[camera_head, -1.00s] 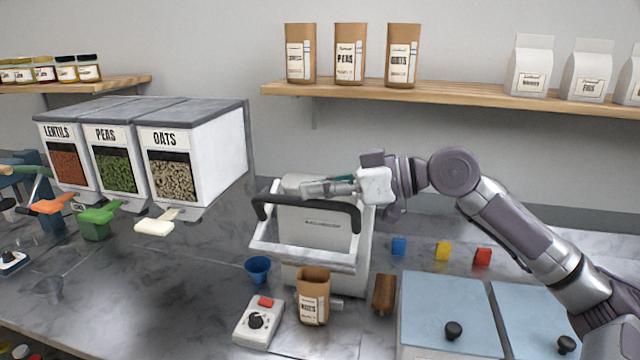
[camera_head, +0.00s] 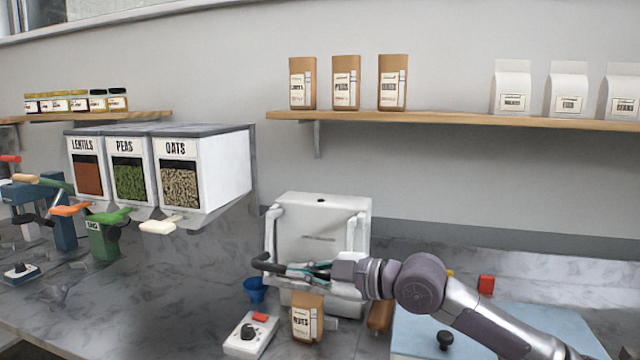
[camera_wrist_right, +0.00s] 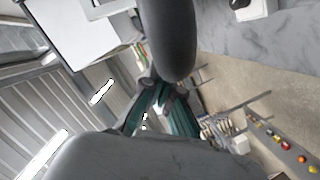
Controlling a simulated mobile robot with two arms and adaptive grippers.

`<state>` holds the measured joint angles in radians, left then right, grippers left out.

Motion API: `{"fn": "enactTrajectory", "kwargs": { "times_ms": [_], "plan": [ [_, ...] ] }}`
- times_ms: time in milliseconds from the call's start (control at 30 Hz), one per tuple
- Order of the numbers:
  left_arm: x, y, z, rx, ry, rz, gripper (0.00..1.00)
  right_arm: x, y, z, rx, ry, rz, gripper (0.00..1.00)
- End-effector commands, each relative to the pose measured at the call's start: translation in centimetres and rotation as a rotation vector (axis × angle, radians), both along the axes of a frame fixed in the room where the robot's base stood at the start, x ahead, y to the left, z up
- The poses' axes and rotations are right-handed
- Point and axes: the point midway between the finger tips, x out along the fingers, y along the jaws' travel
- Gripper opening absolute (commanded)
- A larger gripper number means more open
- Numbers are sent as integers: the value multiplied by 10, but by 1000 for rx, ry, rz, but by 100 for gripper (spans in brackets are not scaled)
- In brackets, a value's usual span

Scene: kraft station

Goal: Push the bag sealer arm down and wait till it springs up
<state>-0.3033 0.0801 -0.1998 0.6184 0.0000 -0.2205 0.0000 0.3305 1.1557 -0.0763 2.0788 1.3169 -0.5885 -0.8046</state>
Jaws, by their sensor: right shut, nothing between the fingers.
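The bag sealer (camera_head: 318,225) is a white box on the counter with a white swing arm and a black handle bar (camera_head: 268,264). The arm is swung down, so the bar lies low across the sealer's front. My right gripper (camera_head: 302,270) is shut and empty at the bar, its fingers appearing to rest on it from above. In the right wrist view the dark bar (camera_wrist_right: 168,40) passes close to the green-grey fingers (camera_wrist_right: 160,105). A brown paper bag (camera_head: 306,318) stands upright in front of the sealer, below the bar. My left gripper is out of view.
A white control box (camera_head: 250,335) with a red button and dial sits left of the bag. A blue cup (camera_head: 255,290) is beside the sealer. Lentil, pea and oat dispensers (camera_head: 215,170) stand at left. A pale blue lid (camera_head: 410,338) lies under my right arm.

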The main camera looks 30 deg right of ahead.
Motion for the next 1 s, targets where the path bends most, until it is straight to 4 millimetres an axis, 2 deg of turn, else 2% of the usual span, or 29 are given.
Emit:
{"fn": "enactTrajectory", "kwargs": {
  "times_ms": [33,300,1000],
  "plan": [
    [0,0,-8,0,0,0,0,4,-1,-10,-24,-18,-2,0],
    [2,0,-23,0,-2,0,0,12,-2,-29,-125,-104,-2,0],
    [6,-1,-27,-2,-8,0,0,15,-4,-38,-168,-132,-3,0]
  ]
}}
